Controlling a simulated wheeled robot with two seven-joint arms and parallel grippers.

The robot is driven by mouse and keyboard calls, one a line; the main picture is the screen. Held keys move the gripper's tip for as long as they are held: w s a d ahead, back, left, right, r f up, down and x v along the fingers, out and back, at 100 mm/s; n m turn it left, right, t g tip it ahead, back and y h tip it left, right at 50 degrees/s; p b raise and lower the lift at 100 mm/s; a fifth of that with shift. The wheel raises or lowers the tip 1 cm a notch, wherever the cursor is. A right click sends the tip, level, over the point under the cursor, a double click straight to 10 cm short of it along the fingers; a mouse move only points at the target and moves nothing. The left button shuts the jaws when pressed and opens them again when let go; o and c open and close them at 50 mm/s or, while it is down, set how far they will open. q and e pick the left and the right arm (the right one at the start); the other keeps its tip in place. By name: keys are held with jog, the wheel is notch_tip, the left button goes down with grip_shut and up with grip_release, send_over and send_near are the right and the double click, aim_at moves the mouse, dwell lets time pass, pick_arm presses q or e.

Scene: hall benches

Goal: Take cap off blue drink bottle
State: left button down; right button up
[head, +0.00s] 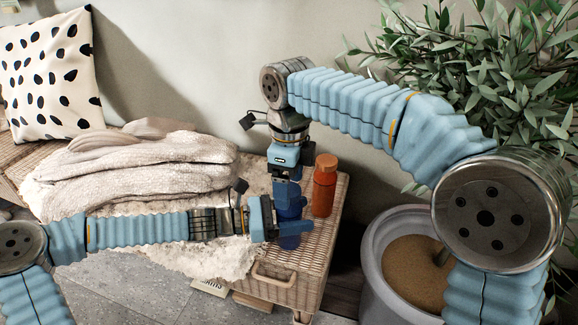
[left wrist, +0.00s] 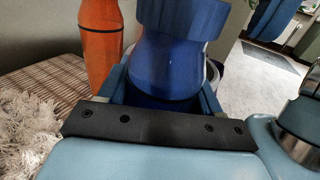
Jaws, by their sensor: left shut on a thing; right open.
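The blue drink bottle (left wrist: 166,68) stands upright at the bench's front right part; in the head view its lower part (head: 289,242) shows below my left fingers. My left gripper (head: 290,228) comes in level from the left and is shut around the bottle's body. The wide blue cap (left wrist: 182,16) is on top of the bottle in the left wrist view, cut off by the frame's upper edge. My right gripper (head: 288,200) points straight down over the bottle, open, with its fingers at cap height. Whether its fingers touch the cap is hard to tell.
An orange bottle (head: 324,188) stands close behind and right of the blue one. The wicker bench (head: 318,240) carries a fluffy throw (head: 215,252) and folded knit blankets (head: 130,170). A spotted cushion (head: 48,75) leans at left. A large plant pot (head: 375,255) stands right.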

jog(key=shift+f, duration=0.3)
